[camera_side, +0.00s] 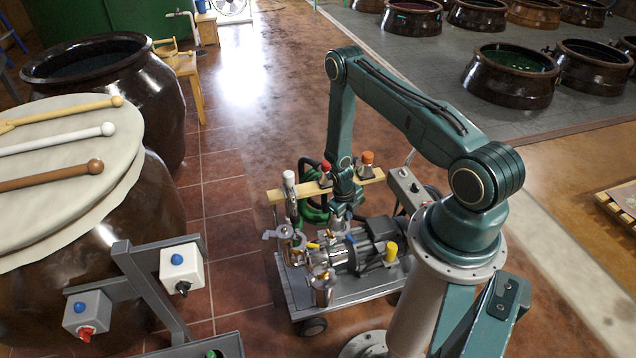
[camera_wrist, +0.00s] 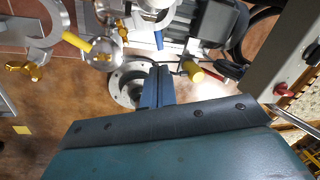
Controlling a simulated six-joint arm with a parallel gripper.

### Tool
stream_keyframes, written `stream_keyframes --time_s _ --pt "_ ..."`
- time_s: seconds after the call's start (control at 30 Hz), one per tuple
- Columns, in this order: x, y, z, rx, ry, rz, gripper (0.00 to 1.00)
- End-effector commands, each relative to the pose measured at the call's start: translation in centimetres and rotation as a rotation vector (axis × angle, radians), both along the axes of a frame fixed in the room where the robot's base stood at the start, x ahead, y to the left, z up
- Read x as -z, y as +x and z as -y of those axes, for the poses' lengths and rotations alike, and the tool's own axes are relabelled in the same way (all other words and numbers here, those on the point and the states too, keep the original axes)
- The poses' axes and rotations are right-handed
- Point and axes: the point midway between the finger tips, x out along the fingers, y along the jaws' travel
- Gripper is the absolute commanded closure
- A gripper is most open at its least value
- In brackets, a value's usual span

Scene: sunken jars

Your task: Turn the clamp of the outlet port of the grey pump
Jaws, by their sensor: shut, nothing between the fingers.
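The grey pump (camera_side: 376,237) stands on a low wheeled trolley (camera_side: 355,294), below my arm in the side view. Its grey motor (camera_wrist: 214,20) is at the top of the wrist view. Shiny pipe fittings sit at its left end, with a steel ring (camera_wrist: 45,28), a yellow handle (camera_wrist: 76,41) and a brass wing nut (camera_wrist: 36,72). I cannot tell which fitting is the outlet port's clamp. My gripper (camera_wrist: 158,84) is shut and empty. It points down over the pump, overlapping a round steel flange (camera_wrist: 122,90) in the wrist view; contact is unclear.
A control stand (camera_side: 150,285) with switch boxes is at front left. Large brown jars (camera_side: 110,75) stand at left. Tiled floor (camera_side: 235,230) between is clear.

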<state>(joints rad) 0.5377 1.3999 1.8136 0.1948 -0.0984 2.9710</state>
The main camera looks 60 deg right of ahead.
Motion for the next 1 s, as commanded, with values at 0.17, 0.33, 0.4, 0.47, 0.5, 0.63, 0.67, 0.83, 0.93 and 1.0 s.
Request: stream_keyframes --time_s 0.17,0.33,0.4,0.47,0.5,0.63,0.67,0.83,0.93,1.0 --pt "0.3 -0.3 0.4 -0.124 -0.003 -0.030 1.00" --pt "0.8 -0.6 1.0 -0.327 -0.005 -0.080 1.00" --pt "1.0 -0.8 1.3 -0.422 -0.005 -0.104 1.00" --pt "1.2 -0.9 1.5 -0.503 -0.005 -0.126 1.00" --pt "1.3 -1.0 1.6 -0.557 -0.003 -0.140 1.00" --pt "1.7 -1.3 2.1 -0.732 -0.002 -0.191 1.00" --pt "1.7 -1.4 2.3 -0.772 -0.001 -0.203 1.00" --pt "2.2 -1.9 2.9 -1.001 0.008 -0.274 1.00" --pt "2.5 -2.1 3.2 -1.134 0.015 -0.316 1.00" --pt "2.7 -2.3 3.5 -1.221 0.021 -0.345 1.00"
